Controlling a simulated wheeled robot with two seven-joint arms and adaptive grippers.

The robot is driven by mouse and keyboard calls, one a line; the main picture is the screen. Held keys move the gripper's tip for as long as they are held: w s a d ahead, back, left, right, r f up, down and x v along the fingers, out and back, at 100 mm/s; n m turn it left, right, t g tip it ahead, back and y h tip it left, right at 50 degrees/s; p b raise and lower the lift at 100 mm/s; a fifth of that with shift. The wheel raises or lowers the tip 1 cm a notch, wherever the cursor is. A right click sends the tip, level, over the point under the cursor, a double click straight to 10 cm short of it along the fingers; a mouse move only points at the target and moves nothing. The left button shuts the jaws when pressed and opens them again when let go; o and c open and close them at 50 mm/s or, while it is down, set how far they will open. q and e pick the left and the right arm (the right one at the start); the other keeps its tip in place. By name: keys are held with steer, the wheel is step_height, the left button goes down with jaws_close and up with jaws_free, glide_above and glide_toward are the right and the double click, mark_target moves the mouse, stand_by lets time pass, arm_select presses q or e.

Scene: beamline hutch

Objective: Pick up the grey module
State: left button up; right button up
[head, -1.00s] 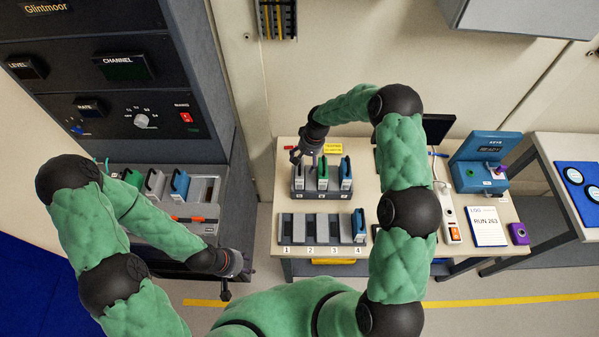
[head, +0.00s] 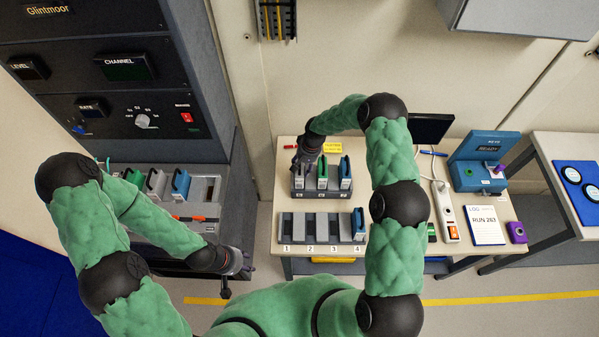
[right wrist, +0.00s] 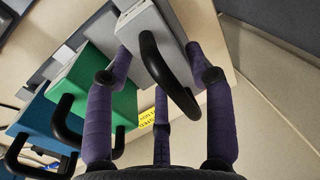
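The grey module (right wrist: 150,30) stands at the left end of the dark holder (head: 322,193) on the table, beside a green module (head: 323,173) and a blue one (head: 345,174). My right gripper (head: 304,166) is above it and hides most of it in the head view. In the right wrist view the purple fingers of this gripper (right wrist: 160,65) are spread apart on both sides of the module's black handle (right wrist: 168,75), with a gap to it. My left gripper (head: 230,275) is low at the left, away from the table; its fingers are too small to judge.
In front of the holder is a rack (head: 300,228) with numbered slots; a blue module (head: 358,224) fills slot 4. Another grey module (head: 156,184) sits in the cabinet at the left. A power strip (head: 446,212), a log sheet (head: 485,226) and a blue key box (head: 480,165) stand at the right.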

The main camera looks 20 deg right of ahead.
steer(key=shift+c, duration=1.2)
steer(key=shift+w+r, duration=0.1)
steer(key=shift+r, duration=0.7)
steer(key=shift+c, duration=0.8)
steer(key=s+a+r, duration=0.1)
steer(key=r, duration=0.1)
steer(key=s+a+r+b, duration=0.1)
steer(key=r, duration=0.2)
steer(key=s+a+r, duration=0.2)
steer(key=r, duration=0.1)
steer(key=shift+s+b, duration=0.1)
steer(key=shift+b, duration=0.25)
jaws_close()
steer(key=s+a+r+b, duration=0.1)
steer(key=s+a+r, duration=0.2)
steer(key=s+a, duration=0.2)
steer(key=shift+s+a+r, duration=0.25)
steer(key=shift+s+a, duration=0.15)
steer(key=shift+s, duration=0.15)
